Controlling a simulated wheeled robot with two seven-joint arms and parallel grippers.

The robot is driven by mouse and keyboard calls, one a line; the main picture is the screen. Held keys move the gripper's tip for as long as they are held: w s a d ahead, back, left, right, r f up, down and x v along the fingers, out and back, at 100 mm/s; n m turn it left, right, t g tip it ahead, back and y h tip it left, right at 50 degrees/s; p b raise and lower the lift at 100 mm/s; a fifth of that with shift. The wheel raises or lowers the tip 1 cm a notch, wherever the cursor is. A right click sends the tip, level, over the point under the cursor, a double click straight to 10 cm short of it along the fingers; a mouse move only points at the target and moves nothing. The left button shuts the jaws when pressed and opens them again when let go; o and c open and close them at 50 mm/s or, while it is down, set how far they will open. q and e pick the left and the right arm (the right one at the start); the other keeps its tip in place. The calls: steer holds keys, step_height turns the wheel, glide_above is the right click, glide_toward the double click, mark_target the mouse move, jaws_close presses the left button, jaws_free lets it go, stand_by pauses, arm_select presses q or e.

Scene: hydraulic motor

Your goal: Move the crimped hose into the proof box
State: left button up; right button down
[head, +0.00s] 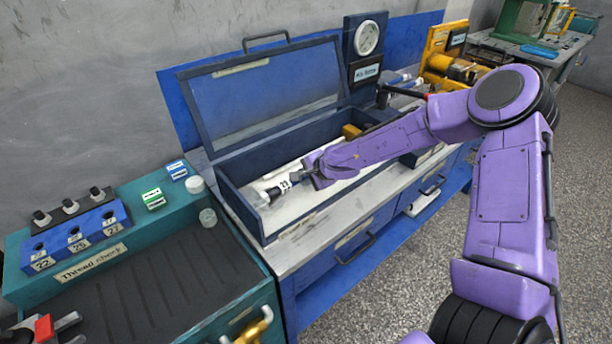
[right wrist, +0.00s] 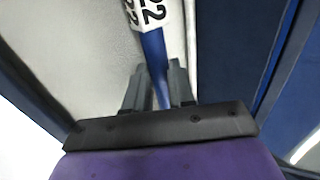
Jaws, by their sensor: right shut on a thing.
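The crimped hose (right wrist: 153,48) is blue with a white number label in the right wrist view. My right gripper (right wrist: 157,82) is shut on it, one finger on each side. In the head view the proof box (head: 255,229) is a long blue box with its lid (head: 262,92) raised. My right gripper (head: 303,176) reaches inside its walls. The hose's white label (head: 284,186) and an end fitting (head: 258,197) show at the box's left part. I cannot tell whether the hose touches the box floor.
A teal thread check bench (head: 165,275) stands at the left, with a blue numbered block (head: 75,238). A pressure gauge (head: 367,37) stands behind the box. Yellow equipment (head: 450,65) is farther right. The box's front wall and raised lid border my right gripper.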

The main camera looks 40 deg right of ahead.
steer(key=shift+f+b, duration=0.35)
steer(key=shift+f, duration=0.05)
steer(key=c, duration=0.9)
jaws_free()
steer(key=shift+f, duration=0.1)
steer(key=shift+s+f, duration=0.2)
steer(key=shift+s, duration=0.05)
steer(key=v, duration=0.3)
steer(key=p+v, duration=0.1)
steer(key=v, duration=0.3)
steer(key=p+v, duration=0.1)
steer(key=v, duration=0.2)
steer(key=shift+r, duration=0.55)
